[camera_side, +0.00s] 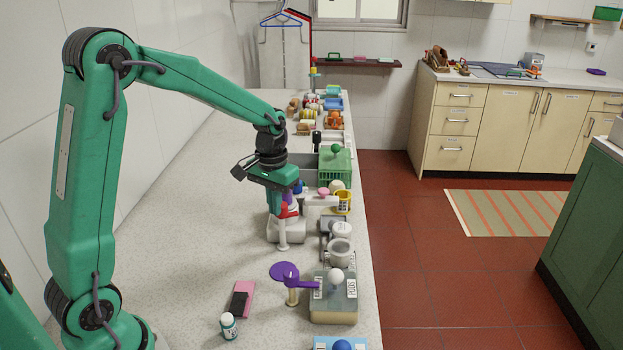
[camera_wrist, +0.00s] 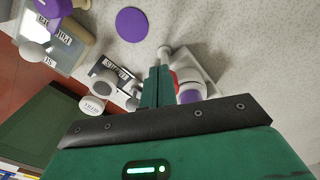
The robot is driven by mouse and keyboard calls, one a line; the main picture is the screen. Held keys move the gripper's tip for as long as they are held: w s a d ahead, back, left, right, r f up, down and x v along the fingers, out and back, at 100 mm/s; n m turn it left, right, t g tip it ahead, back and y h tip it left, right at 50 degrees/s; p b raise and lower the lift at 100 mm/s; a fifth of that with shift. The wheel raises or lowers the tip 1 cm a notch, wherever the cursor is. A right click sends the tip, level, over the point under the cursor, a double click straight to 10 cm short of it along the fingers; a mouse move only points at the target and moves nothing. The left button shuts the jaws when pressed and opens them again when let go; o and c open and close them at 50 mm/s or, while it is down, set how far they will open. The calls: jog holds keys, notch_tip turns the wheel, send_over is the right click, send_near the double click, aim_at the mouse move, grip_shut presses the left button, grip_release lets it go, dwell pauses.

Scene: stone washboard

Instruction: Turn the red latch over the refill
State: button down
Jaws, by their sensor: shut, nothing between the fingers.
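The red latch (camera_side: 290,211) shows as a small red piece on a white-based fixture (camera_side: 272,233) below my gripper in the side view. In the wrist view a red part (camera_wrist: 174,79) shows just right of my fingers, partly hidden by them. A purple piece (camera_wrist: 190,94) sits beside it; I cannot tell if this is the refill. A pale post (camera_wrist: 164,54) stands just beyond my fingertips. My gripper (camera_wrist: 157,72) is shut and empty, pointing down at the fixture, close beside the red part. I cannot tell whether they touch.
A purple disc lever (camera_side: 285,271) and a grey block with a white knob (camera_side: 333,305) stand nearer the camera. White cups (camera_side: 340,250) stand right of the fixture, and a green crate (camera_side: 335,167) lies behind. The counter (camera_side: 190,225) left of the fixture is clear.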

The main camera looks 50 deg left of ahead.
jog(key=shift+w+d, duration=0.3)
jog(key=shift+d, duration=0.05)
dwell(0.6)
jog(key=shift+s+d, duration=0.15)
jog(key=shift+s+d, duration=0.15)
jog(key=shift+s, duration=0.05)
notch_tip(320, 180, up, 6)
dwell(1.0)
